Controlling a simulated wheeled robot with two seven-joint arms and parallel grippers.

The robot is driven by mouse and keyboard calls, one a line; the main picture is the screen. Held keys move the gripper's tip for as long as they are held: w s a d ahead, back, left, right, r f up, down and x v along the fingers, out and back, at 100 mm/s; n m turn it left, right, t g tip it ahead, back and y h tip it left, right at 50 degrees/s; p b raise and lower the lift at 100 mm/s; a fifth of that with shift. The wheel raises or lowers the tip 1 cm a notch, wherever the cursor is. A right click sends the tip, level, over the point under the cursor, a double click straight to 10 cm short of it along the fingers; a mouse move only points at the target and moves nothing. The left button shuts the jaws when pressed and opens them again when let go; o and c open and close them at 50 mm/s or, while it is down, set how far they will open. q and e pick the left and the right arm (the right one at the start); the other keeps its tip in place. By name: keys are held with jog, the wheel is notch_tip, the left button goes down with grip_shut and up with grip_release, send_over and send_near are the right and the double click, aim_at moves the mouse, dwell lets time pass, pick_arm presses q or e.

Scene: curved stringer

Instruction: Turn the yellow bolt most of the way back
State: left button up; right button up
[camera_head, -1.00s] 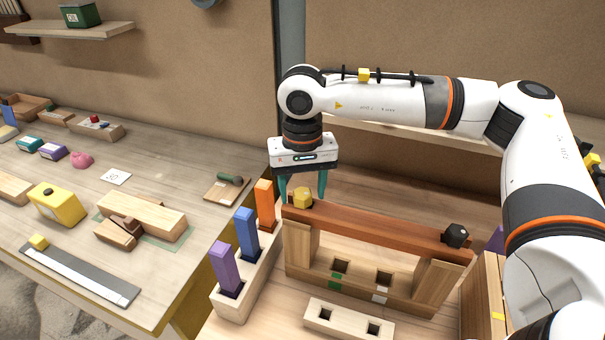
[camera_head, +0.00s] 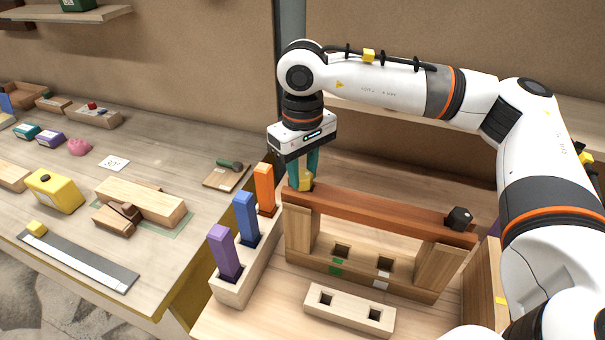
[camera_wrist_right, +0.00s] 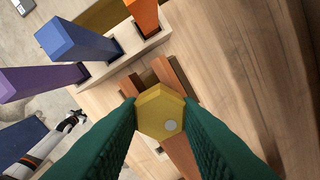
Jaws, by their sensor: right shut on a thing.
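The yellow bolt (camera_head: 306,182) has a six-sided head and sits at the left end of the reddish-brown curved stringer (camera_head: 380,215). In the right wrist view the yellow bolt head (camera_wrist_right: 161,111) lies between the two green fingers, with a pale round dot on its top. My right gripper (camera_head: 303,178) comes down from above and is shut on the bolt head. A black bolt (camera_head: 459,218) sits at the stringer's right end. My left gripper is not identifiable in the head view.
A wooden holder (camera_head: 232,289) with purple, blue and orange upright blocks stands close to the left of the stringer. A pale block with two square holes (camera_head: 349,311) lies in front. A second table (camera_head: 80,220) with assorted objects is on the left.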

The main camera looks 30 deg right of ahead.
jog(key=shift+r+n, duration=0.1)
jog(key=shift+n, duration=1)
jog(key=shift+n+b, duration=0.7)
jog(key=shift+n, duration=0.5)
jog(key=shift+r+n, duration=0.1)
jog(key=shift+n, duration=0.7)
jog(key=o, duration=1.1)
